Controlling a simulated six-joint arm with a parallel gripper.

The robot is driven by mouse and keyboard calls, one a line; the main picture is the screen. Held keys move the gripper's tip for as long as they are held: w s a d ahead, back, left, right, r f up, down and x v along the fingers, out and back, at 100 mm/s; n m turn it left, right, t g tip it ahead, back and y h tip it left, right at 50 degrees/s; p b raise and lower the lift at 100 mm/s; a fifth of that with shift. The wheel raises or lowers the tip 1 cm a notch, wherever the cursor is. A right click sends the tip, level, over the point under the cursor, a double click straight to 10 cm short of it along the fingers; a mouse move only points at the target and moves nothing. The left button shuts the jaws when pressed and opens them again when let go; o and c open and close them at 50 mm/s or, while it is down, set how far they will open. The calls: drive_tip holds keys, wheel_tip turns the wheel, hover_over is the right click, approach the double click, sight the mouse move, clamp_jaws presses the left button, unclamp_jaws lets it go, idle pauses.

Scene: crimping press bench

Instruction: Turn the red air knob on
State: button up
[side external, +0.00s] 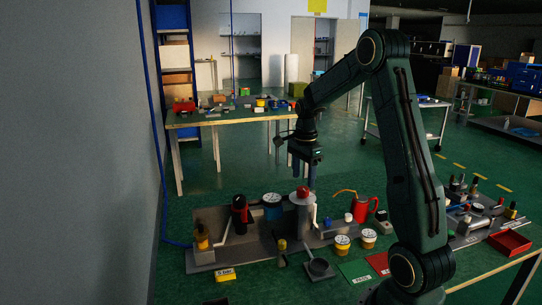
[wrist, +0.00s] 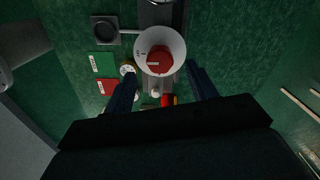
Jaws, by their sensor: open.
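The red air knob (side external: 303,191) sits on top of an upright grey-white cylinder (side external: 302,215) on the press bench. In the wrist view the red knob (wrist: 159,62) is near the top centre, with a pale line on its face pointing left, inside a pale round rim (wrist: 142,48). My gripper (side external: 303,176) points down just above the knob in the side view. In the wrist view my gripper (wrist: 162,78) is open, with one dark finger on each side below the knob. The fingers appear apart from it, and nothing is between them that I can see held.
A red oil can (side external: 362,210) stands right of the cylinder. A black pan-like dish (side external: 318,267), a green card (side external: 354,271) and a red card (side external: 379,263) lie in front.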

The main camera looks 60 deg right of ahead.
sight(303, 188)
drive_tip(key=shift+f, duration=1.9)
drive_tip(key=c, duration=1)
